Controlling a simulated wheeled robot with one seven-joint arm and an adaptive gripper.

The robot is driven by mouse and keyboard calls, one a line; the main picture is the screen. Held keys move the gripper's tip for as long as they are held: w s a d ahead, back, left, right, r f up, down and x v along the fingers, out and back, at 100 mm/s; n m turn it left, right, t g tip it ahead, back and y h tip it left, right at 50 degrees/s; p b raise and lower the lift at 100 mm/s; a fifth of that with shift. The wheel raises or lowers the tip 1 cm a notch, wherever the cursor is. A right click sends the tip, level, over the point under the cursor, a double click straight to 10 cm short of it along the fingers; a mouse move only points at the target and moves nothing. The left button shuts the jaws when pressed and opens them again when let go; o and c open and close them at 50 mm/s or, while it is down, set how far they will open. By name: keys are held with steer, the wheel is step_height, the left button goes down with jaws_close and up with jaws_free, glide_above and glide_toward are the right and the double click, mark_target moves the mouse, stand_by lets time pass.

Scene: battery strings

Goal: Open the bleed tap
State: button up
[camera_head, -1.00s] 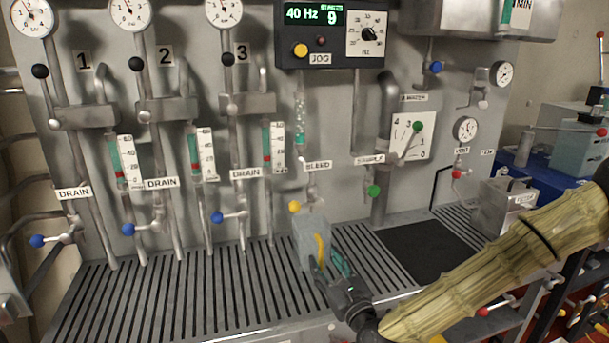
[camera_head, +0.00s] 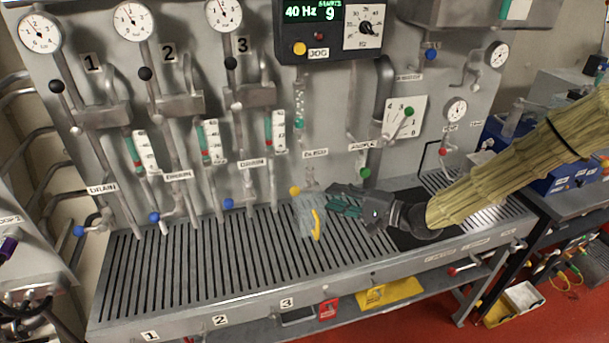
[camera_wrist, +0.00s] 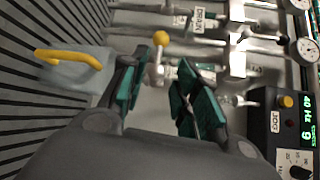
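The bleed tap (camera_head: 294,190) has a yellow ball knob on a small lever, below the BLEED label (camera_head: 315,154) on the grey panel. In the wrist view its knob (camera_wrist: 161,38) appears beyond the gap between my fingertips, apart from them. My gripper (camera_head: 333,197) points left, just right of the tap and near the jug. In the wrist view my gripper (camera_wrist: 157,72) is open, its green-padded fingers spread with nothing between them. The tap's lever is partly hidden by the jug in the head view.
A grey jug (camera_head: 304,221) with a yellow handle stands on the slotted bench (camera_head: 190,275), directly below the tap; it also shows in the wrist view (camera_wrist: 72,70). A green-knobbed tap (camera_head: 365,173) is close above my gripper. Blue-knobbed drain taps (camera_head: 228,204) are left. The bench's left part is clear.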

mark_target(305, 188)
steer(key=shift+n+g, duration=0.3)
steer(key=shift+n, duration=0.2)
steer(key=p+x, duration=0.4)
steer(key=x, duration=0.6)
steer(key=shift+w, duration=0.25)
jaws_close()
